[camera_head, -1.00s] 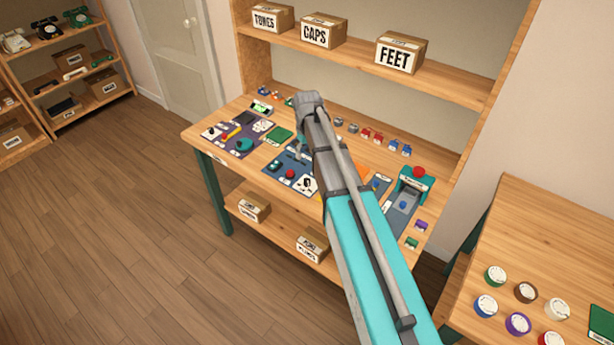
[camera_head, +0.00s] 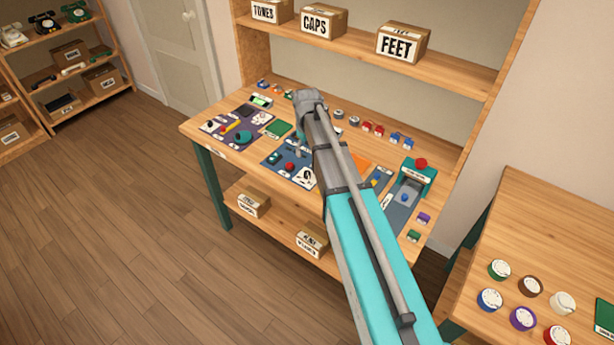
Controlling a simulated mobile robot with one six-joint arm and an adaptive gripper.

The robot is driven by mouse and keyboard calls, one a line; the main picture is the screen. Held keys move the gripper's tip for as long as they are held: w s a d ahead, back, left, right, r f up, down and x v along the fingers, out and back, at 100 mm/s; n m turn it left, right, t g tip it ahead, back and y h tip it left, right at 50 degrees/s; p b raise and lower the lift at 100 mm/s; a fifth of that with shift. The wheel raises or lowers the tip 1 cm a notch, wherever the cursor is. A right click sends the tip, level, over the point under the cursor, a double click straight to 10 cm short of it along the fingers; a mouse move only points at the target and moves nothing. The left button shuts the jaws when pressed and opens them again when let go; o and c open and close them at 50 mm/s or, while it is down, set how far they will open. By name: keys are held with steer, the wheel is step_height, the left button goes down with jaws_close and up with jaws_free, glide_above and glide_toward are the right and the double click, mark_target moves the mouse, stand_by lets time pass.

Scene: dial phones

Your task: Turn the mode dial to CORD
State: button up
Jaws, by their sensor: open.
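My gripper (camera_head: 298,146) points down over the middle of the workbench (camera_head: 232,140), above a dark blue panel (camera_head: 272,157). My arm hides most of the gripper; only a small grey part of its fingers shows beside the wrist. The panel carries a red knob (camera_head: 290,167), a green round part (camera_head: 275,160) and a black-and-white dial-like part (camera_head: 307,175) at its right edge, partly behind my arm. I cannot tell which part is the mode dial. No CORD label is readable, and contact between the fingers and the panel cannot be seen.
Another panel (camera_head: 235,126) with small parts lies to the left, next to a green pad (camera_head: 278,129). A teal device with a red button (camera_head: 421,164) stands at the right. Small coloured parts line the back. A side table (camera_head: 515,215) holds several round dials.

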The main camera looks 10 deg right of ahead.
mark_target(307, 173)
steer(key=shift+f+b, duration=5.2)
steer(key=shift+f, duration=0.3)
jaws_close()
